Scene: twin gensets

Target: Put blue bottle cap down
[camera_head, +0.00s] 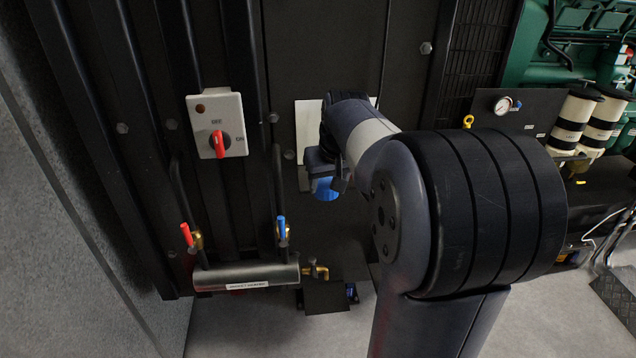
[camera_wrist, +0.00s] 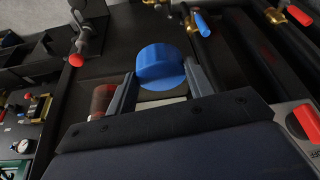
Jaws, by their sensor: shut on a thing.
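The blue bottle cap (camera_wrist: 160,68) is a round, ribbed blue piece between the two fingers of my gripper (camera_wrist: 160,82) in the wrist view. Both fingers touch its sides, so my gripper is shut on it. In the head view the cap (camera_head: 325,188) hangs below my gripper (camera_head: 325,172), in front of the dark panel. My arm hides part of the area to the right of it. I cannot tell whether the cap touches any surface.
A switch box (camera_head: 218,125) with a red knob is on the left panel. Red (camera_head: 187,234) and blue (camera_head: 281,228) valve levers stand above a metal cylinder (camera_head: 247,277). A small black platform (camera_head: 325,297) is low at centre. A gauge (camera_head: 503,105) and green engine (camera_head: 585,45) are right.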

